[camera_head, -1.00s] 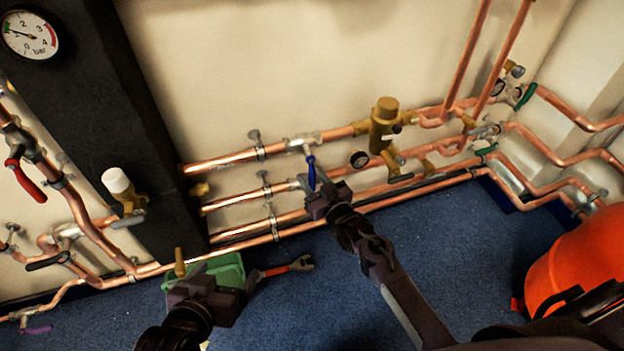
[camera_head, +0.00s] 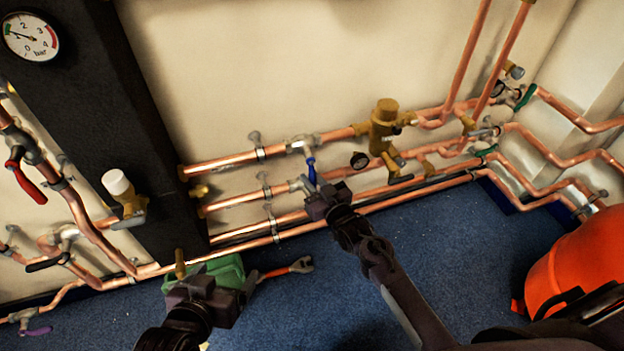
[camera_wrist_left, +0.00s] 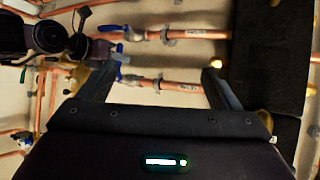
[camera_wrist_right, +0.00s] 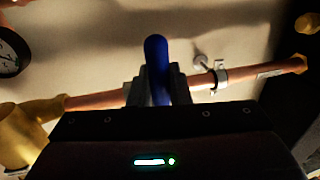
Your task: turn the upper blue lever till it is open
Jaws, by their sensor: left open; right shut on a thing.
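The upper blue lever (camera_head: 311,170) hangs down from a silver valve (camera_head: 300,143) on the upper copper pipe. My right gripper (camera_head: 318,193) is shut on this lever. In the right wrist view the blue lever (camera_wrist_right: 157,70) stands between the two fingers, and its lower part is hidden. In the left wrist view blue parts (camera_wrist_left: 130,78) show at the second pipe, partly hidden. My left gripper (camera_head: 203,290) is open and empty, low at the left in front of the green crate; its spread fingers show in the left wrist view (camera_wrist_left: 158,75).
A green crate (camera_head: 228,268) and a red-handled wrench (camera_head: 290,269) lie on the blue floor. A black column (camera_head: 110,110) is at left, an orange object (camera_head: 580,265) at right.

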